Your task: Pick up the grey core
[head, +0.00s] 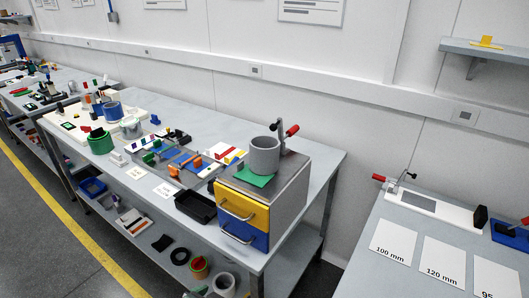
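A grey core (264,158), a short upright hollow cylinder, stands on top of a small drawer cabinet (290,196) at the right end of the long table. A green sheet (249,178) lies under or against its base. A second grey hollow cylinder (224,286) stands on the lower shelf, partly cut off by the bottom edge of the picture. Neither of my grippers is in view.
A clamp with a red handle (291,130) rises close behind the core. The cabinet has a yellow drawer (241,207) and a blue drawer. A black tray (194,207) and many small parts crowd the table (317,157) leftward. Another table (372,270) stands at right.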

